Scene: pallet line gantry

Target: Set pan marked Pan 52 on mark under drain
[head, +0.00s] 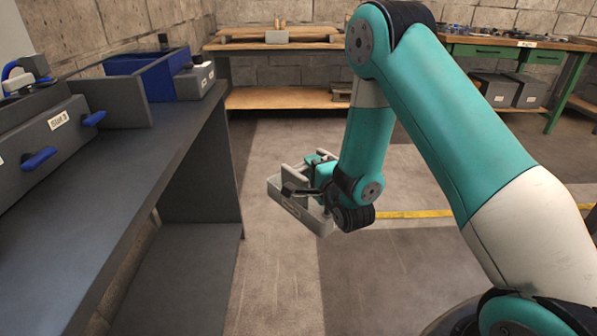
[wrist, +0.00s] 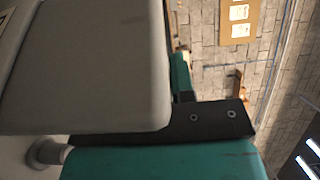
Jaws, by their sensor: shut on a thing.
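A light grey open pan (head: 275,192) is in my gripper (head: 308,180), left of my arm in the head view. My gripper is shut on the pan. In the wrist view a large grey surface of the pan (wrist: 85,70) fills the upper left, beside a dark finger (wrist: 205,122). I cannot make out a drain or a mark under it.
A dark bench (head: 125,170) on the left carries a grey unit with blue levers (head: 40,157) and a blue bin (head: 150,72). A wooden pallet rack (head: 275,98) and a green workbench (head: 510,45) stand at the back. Floor between is clear, with a yellow line (head: 410,214).

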